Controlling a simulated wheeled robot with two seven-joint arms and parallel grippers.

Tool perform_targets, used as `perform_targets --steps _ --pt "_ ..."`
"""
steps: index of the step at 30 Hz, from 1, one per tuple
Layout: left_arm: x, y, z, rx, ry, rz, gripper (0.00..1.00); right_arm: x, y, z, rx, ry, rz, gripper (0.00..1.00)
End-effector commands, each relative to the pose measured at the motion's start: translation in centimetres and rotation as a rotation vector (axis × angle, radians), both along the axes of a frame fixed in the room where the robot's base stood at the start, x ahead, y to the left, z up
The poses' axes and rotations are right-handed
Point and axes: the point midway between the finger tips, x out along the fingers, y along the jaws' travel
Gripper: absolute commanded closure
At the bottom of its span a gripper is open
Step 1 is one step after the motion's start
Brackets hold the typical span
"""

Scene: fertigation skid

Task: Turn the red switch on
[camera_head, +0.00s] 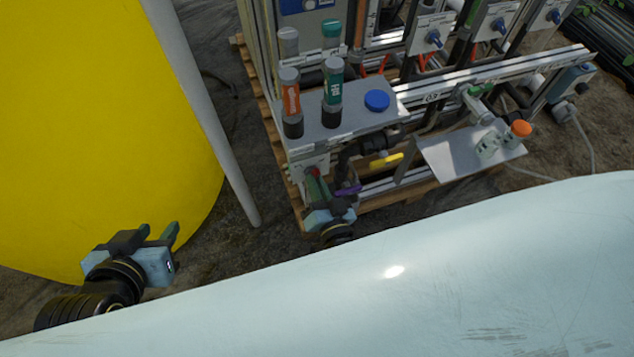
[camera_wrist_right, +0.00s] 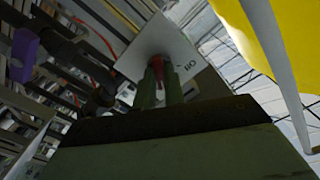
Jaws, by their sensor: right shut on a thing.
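The red switch (camera_head: 314,171) sits on a small light plate at the lower front corner of the skid. In the right wrist view its red lever (camera_wrist_right: 158,71) is between my green fingertips, in front of the pale plate (camera_wrist_right: 178,50), which bears dark lettering. My right gripper (camera_head: 317,182) is shut on the red switch; its fingers partly hide the lever. In the right wrist view the gripper (camera_wrist_right: 160,82) points straight at the plate. My left gripper (camera_head: 158,236) is open and empty beside the yellow tank, away from the skid.
A purple handle (camera_head: 348,190) and a yellow handle (camera_head: 387,160) are close to the right of my right gripper. A shelf above holds bottles (camera_head: 291,102) and a blue cap (camera_head: 377,100). A yellow tank (camera_head: 90,130) and a grey pole (camera_head: 205,115) stand left.

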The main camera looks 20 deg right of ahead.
Motion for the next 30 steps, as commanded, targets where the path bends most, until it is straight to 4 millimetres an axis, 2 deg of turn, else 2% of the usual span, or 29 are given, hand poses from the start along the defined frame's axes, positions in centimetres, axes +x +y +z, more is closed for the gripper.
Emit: perform_targets --steps 12,29,30 --pt "-0.05 0.03 -0.08 0.001 0.004 0.001 0.64 -0.06 0.03 -0.04 0.194 0.007 0.001 1.0" --pt "-0.03 0.01 -0.05 0.0 0.002 0.0 0.64 -0.07 0.05 -0.04 0.225 0.01 0.0 1.0" --pt "-0.03 0.01 -0.05 0.0 0.002 0.0 0.64 -0.07 0.05 -0.04 0.225 0.01 0.0 0.87"
